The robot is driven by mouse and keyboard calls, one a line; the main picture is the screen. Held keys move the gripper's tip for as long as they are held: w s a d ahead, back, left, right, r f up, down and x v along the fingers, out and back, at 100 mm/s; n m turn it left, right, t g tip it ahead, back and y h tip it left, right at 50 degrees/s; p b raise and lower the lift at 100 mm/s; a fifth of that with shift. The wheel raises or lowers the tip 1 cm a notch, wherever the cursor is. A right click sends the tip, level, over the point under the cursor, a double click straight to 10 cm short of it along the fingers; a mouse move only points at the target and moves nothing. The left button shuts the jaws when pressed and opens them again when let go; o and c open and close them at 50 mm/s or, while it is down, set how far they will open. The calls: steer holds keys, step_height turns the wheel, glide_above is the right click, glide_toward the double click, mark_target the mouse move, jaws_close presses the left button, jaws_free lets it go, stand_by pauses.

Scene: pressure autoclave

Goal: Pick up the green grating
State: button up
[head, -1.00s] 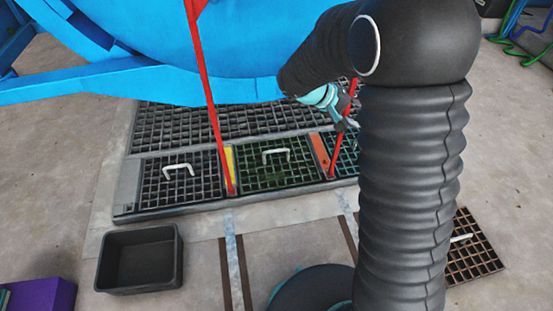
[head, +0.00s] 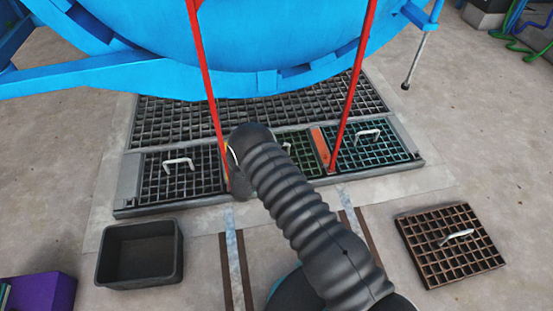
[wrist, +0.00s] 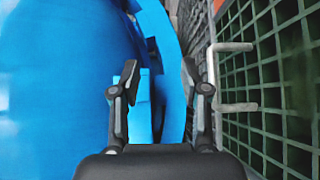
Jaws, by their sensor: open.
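The green grating (head: 303,154) lies in the middle of the front row of floor gratings in the head view. My arm covers most of it and its handle. In the wrist view a green grating (wrist: 285,90) fills the right side, with a pale U-shaped handle (wrist: 233,107) standing off it. My gripper (wrist: 158,78) is open and empty in the wrist view, left of the handle. The right finger appears close to the handle, but I cannot tell the gap. In the head view my gripper is hidden behind the arm.
A black grating (head: 180,185) lies to the left and a teal grating (head: 372,152) to the right. Red bars (head: 206,80) hang in front of the blue vessel (head: 270,35). A black bin (head: 140,255) and a loose brown grating (head: 450,245) stand on the floor.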

steer(key=s+a+f+n+y, duration=0.1)
steer(key=f, duration=0.2)
steer(key=s+a+f+n+t+y, duration=0.1)
steer(key=a+f, duration=0.1)
steer(key=f, duration=0.1)
steer(key=s+a+f+t+y, duration=0.1)
steer(key=f+y, duration=0.1)
steer(key=f, duration=0.2)
steer(key=shift+s+a+n, duration=0.25)
steer(key=shift+a+n, duration=0.1)
steer(key=shift+n, duration=0.05)
steer(key=x, duration=0.7)
steer(key=shift+w, duration=0.25)
steer(key=shift+a+r+b+x, duration=0.1)
steer(key=shift+r+x, duration=0.05)
steer(key=shift+x, duration=0.85)
steer(key=shift+a+r+b+x, duration=0.1)
steer(key=shift+r+b+x, duration=0.05)
steer(key=shift+x, duration=0.85)
steer(key=shift+a+r+b+x, duration=0.1)
steer(key=shift+r+x, duration=0.05)
steer(key=shift+x, duration=0.85)
jaws_close()
steer(key=shift+w+r, duration=0.15)
